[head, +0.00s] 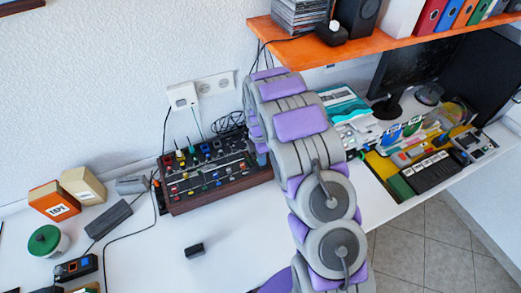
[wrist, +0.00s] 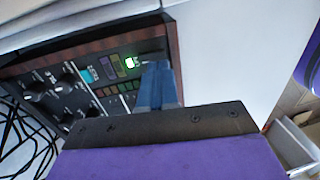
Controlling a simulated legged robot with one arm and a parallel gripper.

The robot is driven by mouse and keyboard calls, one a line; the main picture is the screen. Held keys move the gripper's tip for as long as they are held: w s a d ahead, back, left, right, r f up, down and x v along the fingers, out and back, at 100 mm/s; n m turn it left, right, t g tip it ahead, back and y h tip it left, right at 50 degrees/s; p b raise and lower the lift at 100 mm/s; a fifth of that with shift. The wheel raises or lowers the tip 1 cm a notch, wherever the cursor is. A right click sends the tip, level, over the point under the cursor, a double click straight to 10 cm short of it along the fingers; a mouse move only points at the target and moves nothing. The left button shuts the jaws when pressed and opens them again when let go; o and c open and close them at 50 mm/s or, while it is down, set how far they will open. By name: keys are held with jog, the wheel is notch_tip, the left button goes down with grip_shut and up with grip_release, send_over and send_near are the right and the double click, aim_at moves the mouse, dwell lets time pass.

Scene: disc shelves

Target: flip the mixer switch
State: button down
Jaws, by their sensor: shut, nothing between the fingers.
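The mixer (head: 208,172), a dark panel with wooden sides and rows of coloured knobs and sliders, stands on the white desk against the wall. In the wrist view the mixer panel (wrist: 78,74) shows dark knobs on the left and a bright green-white lit spot (wrist: 131,63) near its wooden edge. My gripper's blue fingers (wrist: 157,68) are shut and empty, with their tips over the panel close to the right of the lit spot. I cannot tell whether they touch it. The fingers hide part of the panel, and in the head view my arm hides the gripper.
Black cables (wrist: 22,135) lie beside the mixer. Small boxes (head: 54,200) and a green-lidded tin (head: 47,241) stand to the left, and a small black block (head: 194,250) lies in front. An orange shelf (head: 375,44) overhangs at the upper right. The front desk surface is mostly clear.

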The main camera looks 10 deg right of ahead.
jog(key=shift+f, duration=0.75)
